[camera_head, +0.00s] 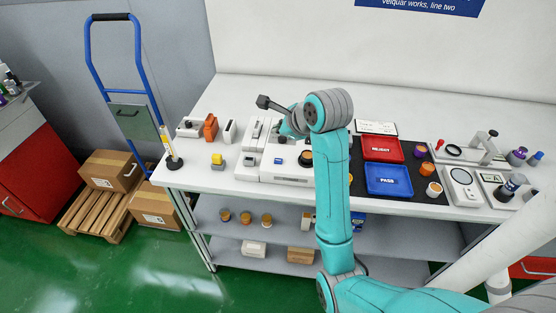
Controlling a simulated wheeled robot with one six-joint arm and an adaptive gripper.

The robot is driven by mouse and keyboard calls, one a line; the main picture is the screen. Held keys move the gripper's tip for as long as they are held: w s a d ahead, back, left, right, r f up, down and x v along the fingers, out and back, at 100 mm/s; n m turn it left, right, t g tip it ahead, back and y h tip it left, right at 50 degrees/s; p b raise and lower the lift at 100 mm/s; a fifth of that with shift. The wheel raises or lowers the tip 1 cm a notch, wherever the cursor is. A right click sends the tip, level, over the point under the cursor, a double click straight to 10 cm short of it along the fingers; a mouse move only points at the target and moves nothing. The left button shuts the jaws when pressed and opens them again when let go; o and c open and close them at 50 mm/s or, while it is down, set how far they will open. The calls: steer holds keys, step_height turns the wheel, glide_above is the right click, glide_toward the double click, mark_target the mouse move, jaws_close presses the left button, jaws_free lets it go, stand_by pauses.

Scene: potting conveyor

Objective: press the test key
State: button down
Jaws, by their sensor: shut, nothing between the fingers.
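My arm reaches up over the bench front, and its wrist bends left above a white machine (270,177). My gripper (284,138) is small and partly hidden by the wrist; it is shut and empty, low over the back of this machine. Whether the gripper touches anything is also unclear.
A bar with a dark end (263,102) juts left beside my wrist. Left are a grey unit (246,160), a yellow-and-grey block (218,161) and an orange item (211,127). Right are a red REJECT tray (397,156) and a blue PASS tray (401,192). The back left bench is clear.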

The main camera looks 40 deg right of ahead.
mark_target(279, 161)
steer(key=shift+f, duration=4.2)
steer(key=shift+f, duration=0.15)
steer(key=shift+f, duration=0.2)
steer(key=shift+f, duration=0.4)
steer(key=shift+r, duration=0.8)
